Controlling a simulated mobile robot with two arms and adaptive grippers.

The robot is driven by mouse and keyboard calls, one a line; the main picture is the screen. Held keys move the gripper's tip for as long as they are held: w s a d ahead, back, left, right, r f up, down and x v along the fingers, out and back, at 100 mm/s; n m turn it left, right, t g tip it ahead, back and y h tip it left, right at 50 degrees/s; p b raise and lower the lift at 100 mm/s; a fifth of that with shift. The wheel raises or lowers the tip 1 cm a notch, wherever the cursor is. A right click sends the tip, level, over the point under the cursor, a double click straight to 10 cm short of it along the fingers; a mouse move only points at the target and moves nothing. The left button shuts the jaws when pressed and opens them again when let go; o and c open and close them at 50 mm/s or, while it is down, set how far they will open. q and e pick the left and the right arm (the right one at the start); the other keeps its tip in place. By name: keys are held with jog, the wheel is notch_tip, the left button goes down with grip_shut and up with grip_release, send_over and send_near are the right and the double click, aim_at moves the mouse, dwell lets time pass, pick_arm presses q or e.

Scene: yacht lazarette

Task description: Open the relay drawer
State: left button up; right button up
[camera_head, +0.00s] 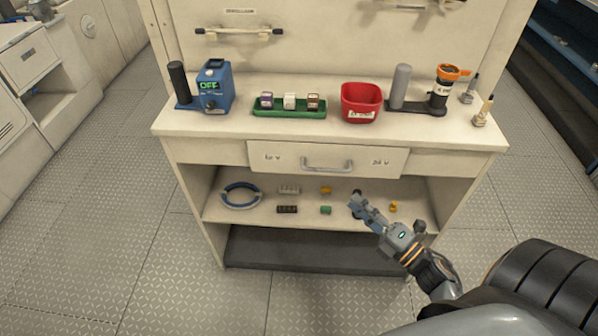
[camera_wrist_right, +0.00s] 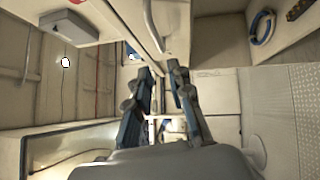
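The handle (camera_wrist_right: 153,28) shows just beyond the fingertips there, at the top. My left gripper is in neither view.
The worktop (camera_head: 240,128) carries a blue device (camera_head: 214,88), a green tray (camera_head: 288,114), a red bin (camera_head: 361,102) and a grinder-like item (camera_head: 442,88). An open shelf (camera_head: 260,216) below the drawer holds a blue cable ring (camera_head: 241,196) and small parts. Floor in front is clear.

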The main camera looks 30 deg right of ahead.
aim_at(321, 170)
jog(key=p+x, duration=0.2)
jog(key=x, duration=1.1)
jog(key=shift+w+r, duration=0.2)
jog(key=shift+w, duration=0.1)
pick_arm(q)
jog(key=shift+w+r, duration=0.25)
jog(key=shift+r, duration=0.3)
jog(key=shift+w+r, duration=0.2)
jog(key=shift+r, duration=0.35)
pick_arm(e)
grip_shut()
